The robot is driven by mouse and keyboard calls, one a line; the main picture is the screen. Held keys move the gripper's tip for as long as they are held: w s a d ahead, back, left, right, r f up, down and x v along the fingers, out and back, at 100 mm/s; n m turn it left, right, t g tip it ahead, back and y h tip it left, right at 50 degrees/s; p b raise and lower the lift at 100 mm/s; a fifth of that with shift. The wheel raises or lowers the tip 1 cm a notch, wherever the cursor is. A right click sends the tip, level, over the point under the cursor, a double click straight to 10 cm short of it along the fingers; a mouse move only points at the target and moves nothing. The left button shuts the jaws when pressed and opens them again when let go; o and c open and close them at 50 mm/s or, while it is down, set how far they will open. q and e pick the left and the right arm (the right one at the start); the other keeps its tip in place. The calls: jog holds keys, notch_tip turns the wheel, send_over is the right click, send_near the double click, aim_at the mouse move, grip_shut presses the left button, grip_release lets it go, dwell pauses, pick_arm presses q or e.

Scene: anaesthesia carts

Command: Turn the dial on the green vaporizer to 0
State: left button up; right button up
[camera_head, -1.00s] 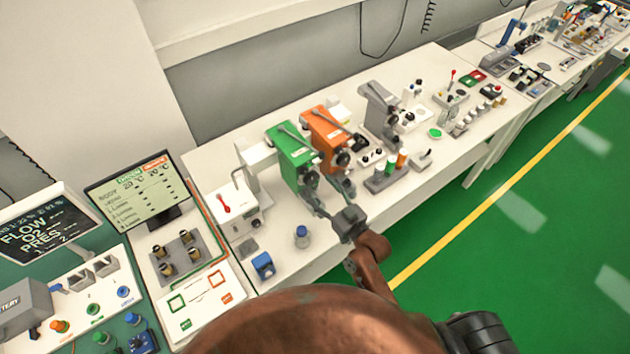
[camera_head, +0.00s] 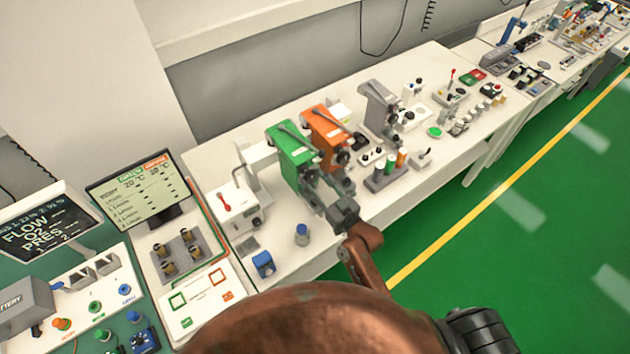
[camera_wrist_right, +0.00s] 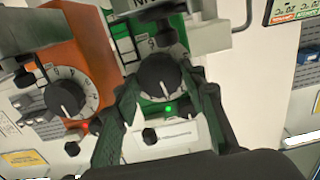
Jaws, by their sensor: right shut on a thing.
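The green vaporizer (camera_head: 290,143) stands on the white bench, left of the orange vaporizer (camera_head: 326,125). Its black dial (camera_wrist_right: 164,84) shows in the right wrist view, with a white pointer line and a numbered scale beside it; the exact setting is too small to read. My right gripper (camera_head: 314,184) is at the front of the green vaporizer. In the wrist view its dark fingers (camera_wrist_right: 165,92) stand on either side of the dial and are shut on it. A green light (camera_wrist_right: 168,109) glows below the dial. My left gripper is out of view.
The orange vaporizer's dial (camera_wrist_right: 66,98) is close beside the gripper. A white box with a red lever (camera_head: 238,208), a small blue-capped bottle (camera_head: 302,234) and a blue block (camera_head: 263,263) stand to the left. Small coloured containers (camera_head: 390,166) stand to the right.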

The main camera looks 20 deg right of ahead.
jog(key=c, duration=0.3)
jog(key=shift+r+m+p, duration=0.2)
jog(key=shift+m+p, duration=0.2)
jog(key=shift+p, duration=0.3)
jog(key=shift+c, duration=0.2)
jog(key=shift+f+m, duration=0.1)
jog(key=shift+m, duration=0.2)
jog(key=o, duration=1.2)
jog(key=shift+c, duration=0.2)
